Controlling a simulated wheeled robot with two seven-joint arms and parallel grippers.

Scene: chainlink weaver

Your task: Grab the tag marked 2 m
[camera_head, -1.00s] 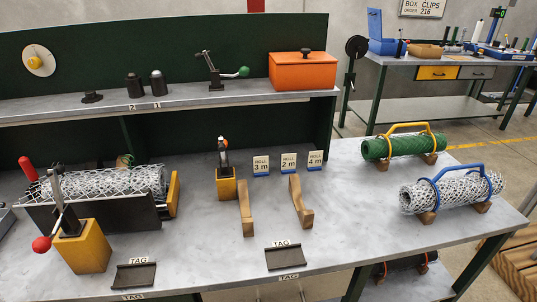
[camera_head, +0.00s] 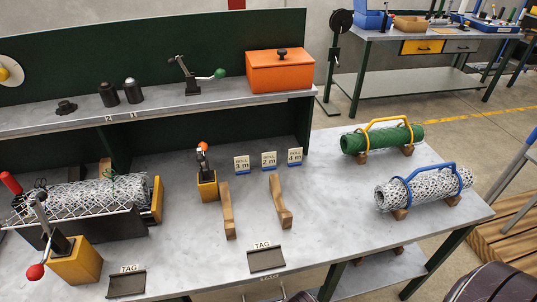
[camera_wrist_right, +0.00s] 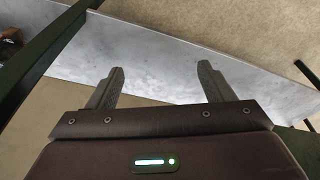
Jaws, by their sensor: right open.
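The tag marked 2 m (camera_head: 269,160) stands upright on the bench. It is a small white card in a blue base, between the 3 m tag (camera_head: 241,164) on its left and the 4 m tag (camera_head: 295,156) on its right. My right gripper is at the lower right of the head view, where only dark parts of my arm show. In the right wrist view the right gripper (camera_wrist_right: 160,85) is open, with nothing between its fingers and a grey surface beyond them. My left gripper is not in view.
Two wooden rests (camera_head: 280,202) stand in front of the tags. A yellow block with a clamp (camera_head: 207,187) is left of them. A white mesh roll (camera_head: 425,187) and a green roll (camera_head: 383,139) lie to the right. Two dark TAG holders (camera_head: 266,261) sit near the front edge.

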